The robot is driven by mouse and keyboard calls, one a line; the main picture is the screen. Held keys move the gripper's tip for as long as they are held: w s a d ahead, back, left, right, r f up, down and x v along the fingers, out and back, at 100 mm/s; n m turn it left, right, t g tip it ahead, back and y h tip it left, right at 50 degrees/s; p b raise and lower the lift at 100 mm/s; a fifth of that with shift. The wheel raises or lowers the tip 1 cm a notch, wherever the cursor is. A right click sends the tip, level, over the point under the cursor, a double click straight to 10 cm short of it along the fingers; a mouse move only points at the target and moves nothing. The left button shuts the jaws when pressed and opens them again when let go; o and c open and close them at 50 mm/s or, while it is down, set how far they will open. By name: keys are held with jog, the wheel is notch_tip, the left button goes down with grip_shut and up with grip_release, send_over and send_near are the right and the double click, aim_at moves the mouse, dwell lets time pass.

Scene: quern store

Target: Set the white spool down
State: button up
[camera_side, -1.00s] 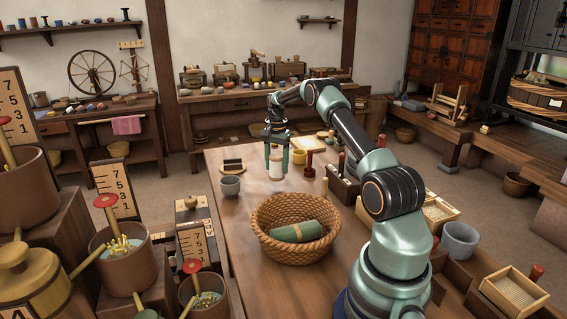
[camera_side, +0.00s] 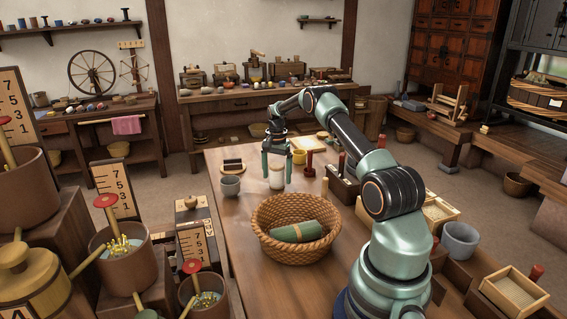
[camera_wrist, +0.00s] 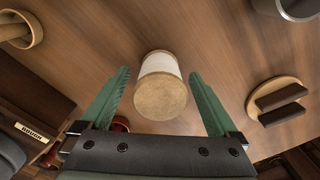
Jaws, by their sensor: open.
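The white spool (camera_side: 277,180) stands upright on the wooden table behind the basket. In the wrist view the spool (camera_wrist: 160,88) shows its round tan end and white side between my gripper's two green fingers. My gripper (camera_side: 276,174) is open around the spool, with a gap on each side. In the wrist view my gripper (camera_wrist: 165,85) has its fingers spread well apart, touching nothing that I can see.
A woven basket (camera_side: 262,240) with a green roll (camera_side: 298,231) stands in front of the spool. A grey cup (camera_side: 230,186) is to the left, and a red-handled stamp (camera_side: 308,165) is to the right. A dark-topped round piece (camera_side: 232,165) lies behind the cup.

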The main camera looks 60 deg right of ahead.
notch_tip(320, 180, up, 12)
jog(key=shift+f, duration=0.25)
jog(key=shift+w+a+r, duration=0.15)
jog(key=shift+r, duration=0.45)
jog(key=w+a+r+n+t+h, duration=0.1)
jog(key=a+r+n, duration=0.4)
jog(key=a, duration=0.5)
jog(key=a+r+n+t, duration=0.1)
jog(key=a+r+n, duration=0.2)
jog(key=a+r, duration=0.6)
jog(key=s+a+f+n+t, duration=0.1)
jog(key=s+a+n, duration=0.4)
jog(key=a, duration=0.5)
jog(key=s+a+f+n+t+y, duration=0.1)
jog(key=s+a+f+n+t, duration=0.1)
jog(key=s+a+n, duration=0.3)
jog(key=s+a+f, duration=0.1)
jog(key=s+a, duration=0.3)
jog(key=a, duration=0.1)
jog(key=shift+t, duration=0.3)
